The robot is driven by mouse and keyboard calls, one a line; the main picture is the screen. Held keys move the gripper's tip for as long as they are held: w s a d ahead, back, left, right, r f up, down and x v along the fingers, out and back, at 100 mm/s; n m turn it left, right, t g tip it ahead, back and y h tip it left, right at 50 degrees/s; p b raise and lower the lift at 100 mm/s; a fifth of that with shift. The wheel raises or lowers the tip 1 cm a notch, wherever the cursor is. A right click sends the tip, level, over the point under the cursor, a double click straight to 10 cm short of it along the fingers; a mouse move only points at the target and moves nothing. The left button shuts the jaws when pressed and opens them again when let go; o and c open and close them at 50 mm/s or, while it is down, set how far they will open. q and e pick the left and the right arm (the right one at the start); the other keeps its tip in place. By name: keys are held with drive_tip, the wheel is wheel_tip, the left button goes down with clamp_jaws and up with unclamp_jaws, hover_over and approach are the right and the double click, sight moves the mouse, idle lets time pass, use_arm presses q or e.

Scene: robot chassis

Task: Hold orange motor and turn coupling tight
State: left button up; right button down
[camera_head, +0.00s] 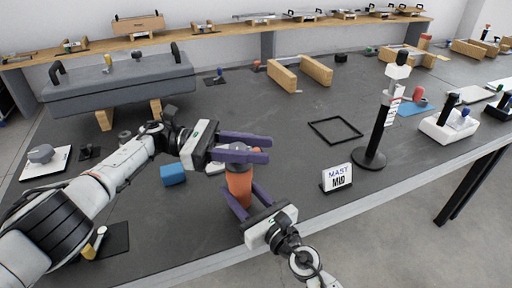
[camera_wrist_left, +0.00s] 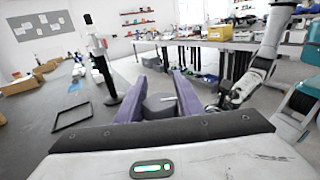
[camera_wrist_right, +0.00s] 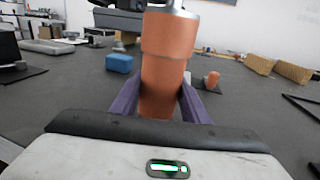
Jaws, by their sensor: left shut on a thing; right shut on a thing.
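The orange motor (camera_head: 238,186) stands upright near the front edge of the dark table; it fills the middle of the right wrist view (camera_wrist_right: 168,65). My right gripper (camera_head: 241,192) comes in from the front and is shut on the motor's body, a purple finger on each side. My left gripper (camera_head: 262,149) reaches in from the left above the motor, its fingers lying level. It is shut on the grey coupling (camera_wrist_left: 160,105) on top of the motor. In the head view the fingers mostly hide the coupling.
A blue block (camera_head: 172,174) lies left of the motor. A "MAST MID" sign (camera_head: 337,177), a black square frame (camera_head: 335,131) and a black mast on a round base (camera_head: 369,158) stand to the right. A grey beam on wooden supports (camera_head: 120,84) is behind left.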

use_arm(q)
drive_tip(key=shift+f, duration=0.1)
idle(0.3)
drive_tip(key=o, duration=1.1)
drive_tip(key=shift+c, duration=0.2)
drive_tip(key=shift+s, duration=0.1)
wheel_tip(320, 180, up, 10)
